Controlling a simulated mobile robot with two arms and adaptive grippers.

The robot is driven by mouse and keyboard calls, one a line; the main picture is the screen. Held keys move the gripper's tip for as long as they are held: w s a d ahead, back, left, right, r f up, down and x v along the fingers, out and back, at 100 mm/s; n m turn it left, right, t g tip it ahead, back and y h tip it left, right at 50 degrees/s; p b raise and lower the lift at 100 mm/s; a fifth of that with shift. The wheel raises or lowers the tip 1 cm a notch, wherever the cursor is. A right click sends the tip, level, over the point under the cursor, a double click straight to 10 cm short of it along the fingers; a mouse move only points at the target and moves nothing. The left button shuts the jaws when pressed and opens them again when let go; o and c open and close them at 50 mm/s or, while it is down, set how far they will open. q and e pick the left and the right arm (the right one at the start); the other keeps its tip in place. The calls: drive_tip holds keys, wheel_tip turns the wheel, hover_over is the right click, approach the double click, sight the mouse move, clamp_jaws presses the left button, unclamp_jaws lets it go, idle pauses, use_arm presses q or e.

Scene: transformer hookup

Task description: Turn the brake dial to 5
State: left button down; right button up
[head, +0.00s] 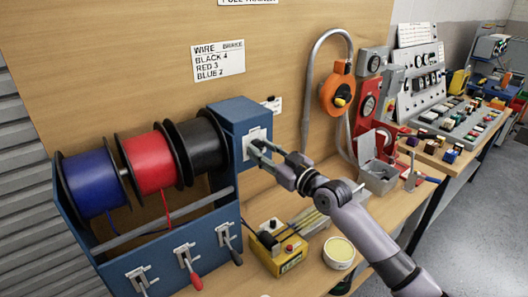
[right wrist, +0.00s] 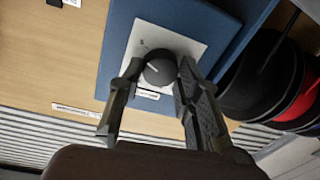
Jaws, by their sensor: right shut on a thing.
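The brake dial is a round black knob (right wrist: 160,69) with a light pointer line, on a white plate (right wrist: 185,45) on the blue box of the spool rack. In the head view the plate (head: 251,138) shows on the rack's right side, and the knob is largely hidden behind my fingers. My right gripper (head: 262,153) reaches it from the right. In the right wrist view the two fingers (right wrist: 157,76) stand on either side of the knob, shut on it. The pointer line slants toward the picture's upper left. The scale numbers are too small to read. My left gripper is out of view.
The blue rack (head: 226,117) carries blue (head: 88,180), red (head: 154,160) and black (head: 200,140) wire spools. A wire and brake sign (head: 218,60) hangs above. Below my arm stand a yellow box (head: 280,262) and a round tub (head: 339,252). An orange reel (head: 337,92) hangs right.

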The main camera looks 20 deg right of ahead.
drive_tip(key=shift+f+m, duration=0.1)
drive_tip(key=shift+m, duration=1)
drive_tip(key=o, duration=1.2)
drive_tip(key=shift+c, duration=0.2)
drive_tip(key=v, duration=1.2)
drive_tip(key=shift+a+f, duration=0.1)
drive_tip(key=shift+a, duration=0.05)
